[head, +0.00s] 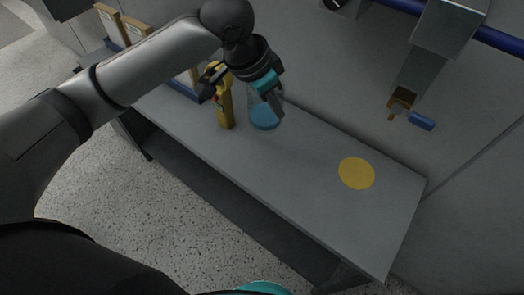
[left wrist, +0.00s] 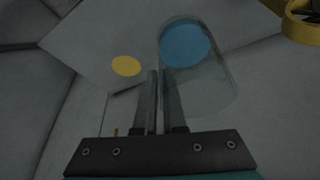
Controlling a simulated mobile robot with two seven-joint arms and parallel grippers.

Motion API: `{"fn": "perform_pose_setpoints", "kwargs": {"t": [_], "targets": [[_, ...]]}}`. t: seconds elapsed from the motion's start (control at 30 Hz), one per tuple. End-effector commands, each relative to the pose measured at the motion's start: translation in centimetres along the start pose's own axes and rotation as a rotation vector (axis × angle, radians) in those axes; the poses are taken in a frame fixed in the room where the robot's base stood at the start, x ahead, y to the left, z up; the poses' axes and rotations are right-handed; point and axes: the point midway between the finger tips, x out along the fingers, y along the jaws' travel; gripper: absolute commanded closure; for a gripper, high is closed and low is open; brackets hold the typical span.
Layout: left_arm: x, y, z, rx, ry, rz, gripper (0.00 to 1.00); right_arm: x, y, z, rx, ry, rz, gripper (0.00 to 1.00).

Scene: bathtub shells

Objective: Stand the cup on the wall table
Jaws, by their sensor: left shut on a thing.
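The clear cup (head: 264,115) has a blue round patch at its lower end. It is over the back part of the grey wall table (head: 300,160), and I cannot tell whether it touches the top. My left gripper (head: 276,105) is shut on the cup's wall. In the left wrist view the fingers (left wrist: 159,80) are close together at the near side of the clear cup (left wrist: 210,85). A flat yellow disc (head: 356,172) lies on the table's right part and also shows in the left wrist view (left wrist: 126,66). My right gripper is not in view.
A yellow handheld tool (head: 225,105) stands on the table just left of the cup. Boxes (head: 137,32) stand at the table's far left. A grey chute (head: 412,75) and a small blue cylinder (head: 421,120) are at the wall. The tabletop around the yellow disc is clear.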

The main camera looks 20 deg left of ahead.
Motion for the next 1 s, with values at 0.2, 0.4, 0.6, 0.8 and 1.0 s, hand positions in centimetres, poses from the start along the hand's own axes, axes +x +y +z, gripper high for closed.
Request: {"fn": "perform_pose_setpoints", "kwargs": {"t": [0.2, 0.4, 0.6, 0.8, 1.0], "targets": [[6.1, 0.0, 2.6, -0.001, -0.005, 0.001, 1.00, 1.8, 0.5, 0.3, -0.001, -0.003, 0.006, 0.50], [10.1, 0.0, 4.2, -0.001, -0.002, 0.000, 1.00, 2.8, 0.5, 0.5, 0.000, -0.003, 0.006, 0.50], [11.6, 0.0, 4.7, 0.000, 0.001, -0.001, 1.00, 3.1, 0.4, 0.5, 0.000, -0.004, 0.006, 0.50], [13.8, 0.0, 5.7, -0.001, -0.002, 0.000, 1.00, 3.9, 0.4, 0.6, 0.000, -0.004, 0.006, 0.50], [15.5, 0.0, 6.3, 0.002, 0.001, -0.002, 1.00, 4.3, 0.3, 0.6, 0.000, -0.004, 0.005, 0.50]]}}
